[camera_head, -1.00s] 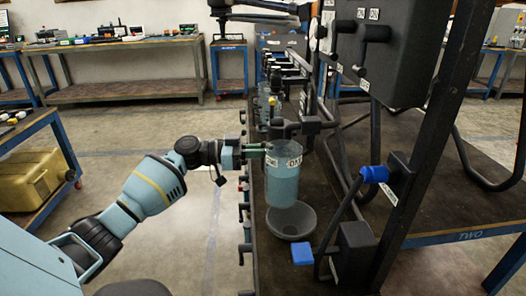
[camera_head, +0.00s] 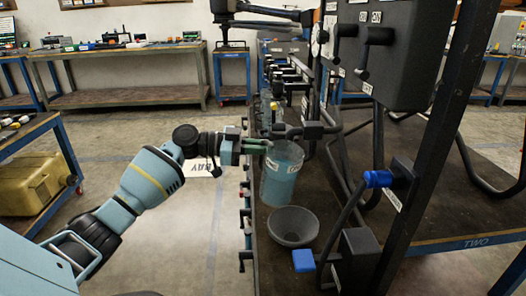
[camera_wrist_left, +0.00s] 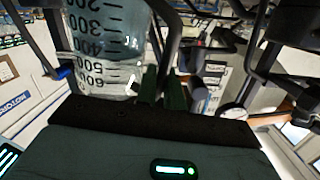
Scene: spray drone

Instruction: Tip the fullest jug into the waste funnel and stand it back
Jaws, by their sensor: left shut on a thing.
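A clear jug (camera_head: 280,185) of pale blue liquid with a white label hangs in my left gripper (camera_head: 262,147) in the head view. The gripper comes from the left and is shut on the jug near its top. The grey waste funnel (camera_head: 293,228), a wide bowl, sits on the dark bench, nearer the camera than the jug and slightly right. My right gripper is out of view.
Smaller clear vessels (camera_head: 268,108) stand farther back along the bench edge. Dark frame tubes and a blue-capped lever (camera_head: 378,179) crowd the right. Another blue-capped end (camera_head: 303,260) is close to the funnel. Open floor (camera_head: 180,240) lies left of the bench.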

